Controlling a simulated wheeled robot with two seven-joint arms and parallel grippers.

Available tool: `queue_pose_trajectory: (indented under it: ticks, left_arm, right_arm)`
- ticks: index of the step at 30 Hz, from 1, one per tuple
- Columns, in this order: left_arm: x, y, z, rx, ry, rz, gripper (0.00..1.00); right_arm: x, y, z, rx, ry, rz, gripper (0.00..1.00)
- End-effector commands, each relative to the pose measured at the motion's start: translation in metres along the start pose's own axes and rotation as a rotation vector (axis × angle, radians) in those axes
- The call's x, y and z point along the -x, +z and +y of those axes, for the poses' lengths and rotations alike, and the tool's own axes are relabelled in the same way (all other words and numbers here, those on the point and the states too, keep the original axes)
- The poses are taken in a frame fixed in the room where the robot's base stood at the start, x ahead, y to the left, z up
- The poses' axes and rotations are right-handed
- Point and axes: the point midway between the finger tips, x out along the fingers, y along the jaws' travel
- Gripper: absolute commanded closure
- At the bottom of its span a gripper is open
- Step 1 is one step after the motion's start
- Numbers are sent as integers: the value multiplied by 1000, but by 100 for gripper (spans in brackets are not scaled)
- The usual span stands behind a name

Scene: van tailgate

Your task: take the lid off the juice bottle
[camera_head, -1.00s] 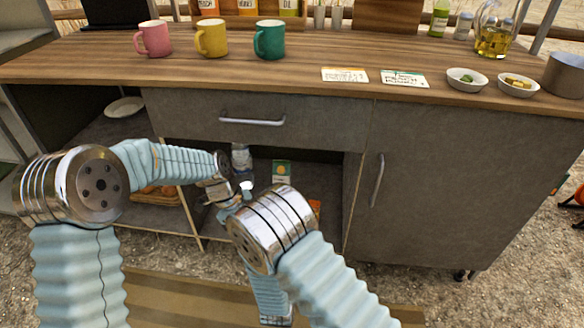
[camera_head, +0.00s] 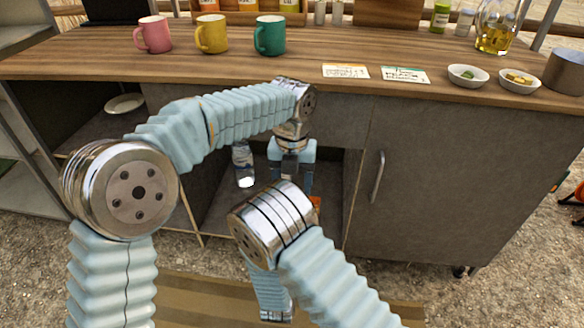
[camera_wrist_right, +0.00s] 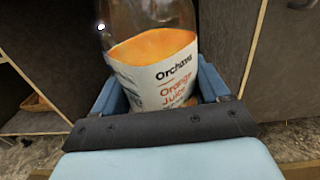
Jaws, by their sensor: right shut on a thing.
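The juice bottle (camera_wrist_right: 165,75), clear with orange juice and a white "Orange Juice" label, stands between the fingers of my right gripper (camera_wrist_right: 165,95) in the right wrist view. The gripper is shut on its body. The bottle's top is out of that view. In the head view my right wrist hides the gripper and most or all of the bottle. A small bright white cap-like piece (camera_head: 246,182) shows just above that wrist; I cannot tell if it is the lid. My left gripper (camera_head: 291,180) points down, fingers apart and apparently empty, right of the white piece.
A closed door (camera_head: 450,190) is to the right. The wooden counter (camera_head: 330,50) above carries mugs (camera_head: 211,36), cards (camera_head: 345,71), bowls (camera_head: 468,76) and an oil jug (camera_head: 497,35).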

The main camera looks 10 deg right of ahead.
Motion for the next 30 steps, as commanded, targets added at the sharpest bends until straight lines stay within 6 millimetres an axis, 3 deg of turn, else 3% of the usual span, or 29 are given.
queue_pose_trajectory:
  ticks: [6,16,27,30]
  left_arm:
    - [-25,0,0,1,0,2,38]
    - [-33,-1,1,2,1,9,37]
    - [-30,-1,-3,-2,-6,3,94]
    - [-29,-1,-4,8,-8,1,95]
  right_arm:
    - [0,1,0,-1,0,-3,100]
    - [-1,5,1,-7,0,-13,100]
    - [0,2,3,0,7,-4,100]
    - [0,1,4,1,9,-2,100]
